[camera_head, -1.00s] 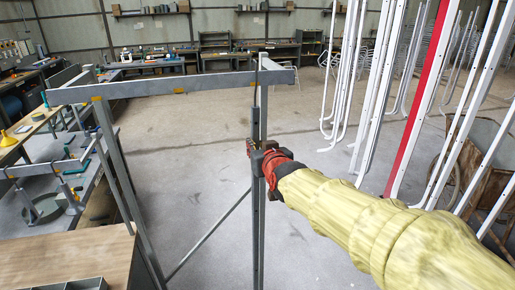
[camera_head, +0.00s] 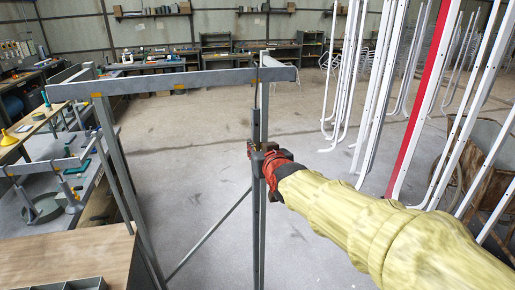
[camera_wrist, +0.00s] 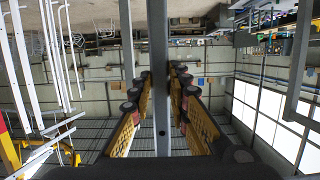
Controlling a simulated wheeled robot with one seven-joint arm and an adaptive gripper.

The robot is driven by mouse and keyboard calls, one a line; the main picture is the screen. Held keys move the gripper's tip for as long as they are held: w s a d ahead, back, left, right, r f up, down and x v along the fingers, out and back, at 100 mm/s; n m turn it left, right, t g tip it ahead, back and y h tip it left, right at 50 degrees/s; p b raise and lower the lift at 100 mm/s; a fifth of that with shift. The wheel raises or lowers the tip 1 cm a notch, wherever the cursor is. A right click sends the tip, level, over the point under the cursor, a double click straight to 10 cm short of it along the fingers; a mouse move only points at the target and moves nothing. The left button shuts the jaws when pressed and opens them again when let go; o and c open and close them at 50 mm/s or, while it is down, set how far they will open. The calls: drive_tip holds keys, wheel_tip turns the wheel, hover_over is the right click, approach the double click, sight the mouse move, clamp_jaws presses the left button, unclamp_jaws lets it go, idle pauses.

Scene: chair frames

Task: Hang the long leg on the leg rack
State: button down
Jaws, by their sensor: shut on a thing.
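My gripper (camera_head: 263,159) is shut on the long leg (camera_head: 255,125), a slim grey upright bar in the middle of the head view. In the wrist view, the long leg (camera_wrist: 158,60) runs between the two yellow fingers of my gripper (camera_wrist: 160,85), with a small hole low on it. The leg rack (camera_head: 140,86) is a grey metal frame with a long top beam. The leg is close beside the rack's right upright, below the beam's right end. A thin dark line rises from the leg's top to the beam. I cannot tell whether the leg bears on the rack.
White and red bars (camera_head: 421,100) hang at the right, near my arm. A wooden bench (camera_head: 60,262) and a grey worktable with fixtures stand at the left. Workbenches line the back wall. Open floor (camera_head: 200,150) lies behind and through the rack.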

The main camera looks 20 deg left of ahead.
drive_tip(key=shift+f+b, duration=0.3)
drive_tip(key=shift+b, duration=0.05)
drive_tip(key=c, duration=1.8)
unclamp_jaws()
drive_tip(key=shift+c, duration=0.2)
drive_tip(key=shift+o, duration=1.1)
drive_tip(key=shift+f, duration=0.15)
drive_tip(key=shift+s, duration=0.1)
